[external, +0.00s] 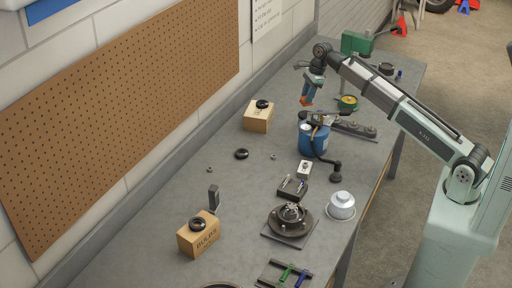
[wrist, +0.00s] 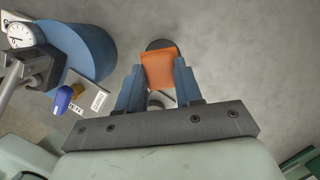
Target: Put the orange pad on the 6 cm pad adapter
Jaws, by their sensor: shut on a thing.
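My gripper (wrist: 158,85) is shut on the orange pad (wrist: 158,68), which sits between its blue fingers. In the external view my gripper (external: 307,92) holds the orange pad (external: 306,101) in the air over the far half of the bench. A dark round shape (wrist: 160,44) shows partly behind the pad in the wrist view; I cannot tell if it is separate from it. Black round pieces lie on the far box (external: 262,104), on the near box (external: 198,224) and on the bench (external: 241,154). I cannot tell which, if any, is the 6 cm pad adapter.
A blue tank (external: 313,141) with a gauge (wrist: 20,34) stands close to the gripper. A yellow-green round item (external: 347,102) lies behind it. A dark hub (external: 290,217) and a silver domed part (external: 341,204) stand nearer the front. The bench left of the tank is largely clear.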

